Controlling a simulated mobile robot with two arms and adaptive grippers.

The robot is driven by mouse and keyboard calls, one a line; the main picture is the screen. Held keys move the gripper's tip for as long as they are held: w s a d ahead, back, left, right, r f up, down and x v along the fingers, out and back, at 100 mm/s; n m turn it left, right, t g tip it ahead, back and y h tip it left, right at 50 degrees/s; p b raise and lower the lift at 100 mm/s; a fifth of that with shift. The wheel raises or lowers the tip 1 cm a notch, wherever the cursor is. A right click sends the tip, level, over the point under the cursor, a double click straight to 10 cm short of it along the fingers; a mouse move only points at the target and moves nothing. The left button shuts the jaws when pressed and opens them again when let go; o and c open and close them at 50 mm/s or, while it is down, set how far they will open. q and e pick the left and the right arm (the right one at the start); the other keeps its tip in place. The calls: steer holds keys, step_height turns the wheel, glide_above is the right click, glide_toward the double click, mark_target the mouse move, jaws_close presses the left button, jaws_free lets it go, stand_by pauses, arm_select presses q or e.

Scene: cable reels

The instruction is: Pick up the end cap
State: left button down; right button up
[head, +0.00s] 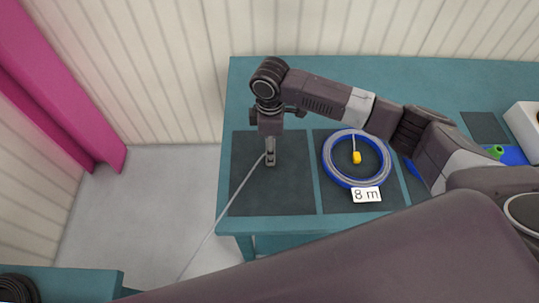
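My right gripper (270,158) points down over the left dark mat (285,195) on the teal table. Its fingers look close together, and a thin grey cable (220,223) runs from between them down to the lower left. A blue reel with grey cable (328,163) lies on the mat to the right, behind an "8 m" label (367,195). A small yellow piece (357,158) sits inside its ring at the end of a short grey cable. I cannot tell whether this piece is the end cap. My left gripper is out of view.
A small green piece (495,152) shows by a blue object at the right, partly behind my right arm. A white box (524,120) stands at the right edge. A dark coil (18,288) lies on another teal surface at the lower left.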

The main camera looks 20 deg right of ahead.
step_height(320, 180, down, 4)
steer(key=shift+d+r+p, duration=0.15)
steer(key=shift+p, duration=0.5)
steer(key=shift+w+f, duration=0.1)
steer(key=shift+f, duration=0.6)
steer(key=c, duration=1.1)
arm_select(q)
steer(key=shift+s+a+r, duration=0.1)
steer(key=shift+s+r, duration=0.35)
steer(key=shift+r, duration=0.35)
arm_select(e)
steer(key=shift+r, duration=0.1)
